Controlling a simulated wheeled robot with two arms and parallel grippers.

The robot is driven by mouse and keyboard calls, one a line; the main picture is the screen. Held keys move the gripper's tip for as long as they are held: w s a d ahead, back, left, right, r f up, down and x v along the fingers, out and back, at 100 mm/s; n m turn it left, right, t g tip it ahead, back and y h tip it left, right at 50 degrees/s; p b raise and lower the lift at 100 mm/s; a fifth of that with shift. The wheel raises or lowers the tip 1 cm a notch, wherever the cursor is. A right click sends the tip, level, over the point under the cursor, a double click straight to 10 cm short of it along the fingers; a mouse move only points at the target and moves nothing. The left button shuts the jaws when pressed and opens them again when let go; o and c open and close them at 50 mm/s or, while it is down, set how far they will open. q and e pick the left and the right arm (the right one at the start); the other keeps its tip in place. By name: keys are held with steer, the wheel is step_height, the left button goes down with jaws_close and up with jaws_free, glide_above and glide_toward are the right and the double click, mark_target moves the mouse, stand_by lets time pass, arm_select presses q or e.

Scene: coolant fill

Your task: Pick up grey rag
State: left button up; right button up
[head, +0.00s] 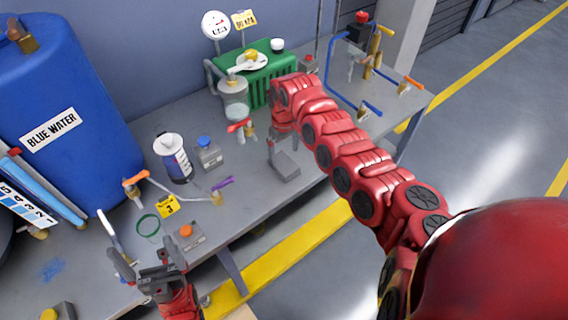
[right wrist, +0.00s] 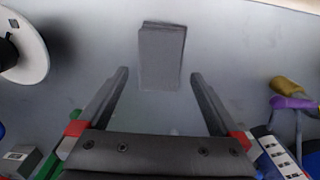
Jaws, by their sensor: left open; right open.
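The grey rag (right wrist: 162,55) is a folded rectangular block lying on the grey bench. In the right wrist view it sits just beyond and between the fingertips of my right gripper (right wrist: 159,73), with clear space on both sides. My right gripper is open and empty, with its fingers pointing toward the rag. In the head view the rag (head: 286,168) lies near the bench's front edge, below my right wrist, which hides part of the gripper. My left gripper (head: 140,258) is open and empty over the bench's near left end.
A blue water barrel (head: 60,100) stands at the left. The bench around the rag is clear.

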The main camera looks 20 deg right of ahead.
mark_target(284, 164)
steer(key=shift+s+f+p, duration=0.15)
steer(key=shift+f+p, duration=0.25)
step_height(284, 164, down, 3)
steer(key=shift+p, duration=0.35)
steer(key=shift+f, duration=0.65)
steer(key=shift+c, duration=0.3)
steer(key=c, duration=1.1)
